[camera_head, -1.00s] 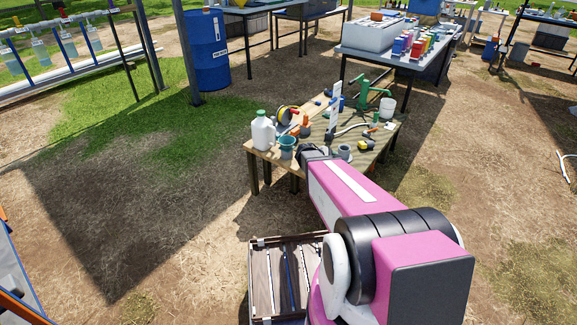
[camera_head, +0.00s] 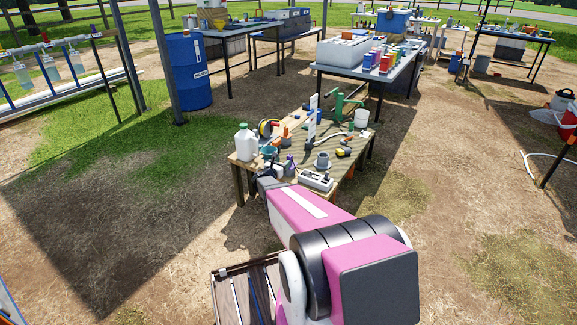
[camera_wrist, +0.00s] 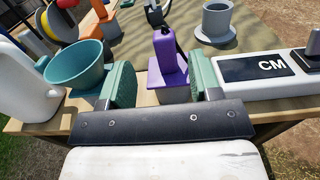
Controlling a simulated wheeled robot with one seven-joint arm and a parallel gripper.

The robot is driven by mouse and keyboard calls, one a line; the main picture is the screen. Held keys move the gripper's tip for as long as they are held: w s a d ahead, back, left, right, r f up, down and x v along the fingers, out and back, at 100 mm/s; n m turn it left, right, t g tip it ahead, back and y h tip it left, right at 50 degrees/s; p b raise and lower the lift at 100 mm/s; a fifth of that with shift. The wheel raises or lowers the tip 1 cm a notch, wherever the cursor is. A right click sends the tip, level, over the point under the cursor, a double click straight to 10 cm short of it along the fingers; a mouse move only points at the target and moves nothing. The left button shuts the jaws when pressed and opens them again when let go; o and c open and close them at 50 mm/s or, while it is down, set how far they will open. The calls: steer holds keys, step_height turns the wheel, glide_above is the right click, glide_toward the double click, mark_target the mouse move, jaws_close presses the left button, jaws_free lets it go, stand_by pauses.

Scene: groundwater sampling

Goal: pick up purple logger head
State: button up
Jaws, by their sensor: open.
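The purple logger head (camera_wrist: 168,58) stands upright on the wooden table in the wrist view, with a dark piece on its top and a grey lower part. It also shows small in the head view (camera_head: 289,164). My gripper (camera_wrist: 164,86) is open, with its green-padded fingers on either side of the logger head in the picture. I cannot tell whether the fingers touch it. The table surface right around its base is partly hidden by my gripper.
A teal cup (camera_wrist: 76,66) and a white jug (camera_wrist: 24,82) stand left of my gripper. A white device marked CM (camera_wrist: 262,72) lies close on the right. A grey flanged cylinder (camera_wrist: 216,22) stands behind it. The table (camera_head: 243,180) is crowded.

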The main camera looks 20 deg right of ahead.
mark_target(288, 157)
steer(key=x, duration=0.6)
steer(key=shift+d+r, duration=0.1)
steer(key=shift+d, duration=0.25)
steer(key=c, duration=1)
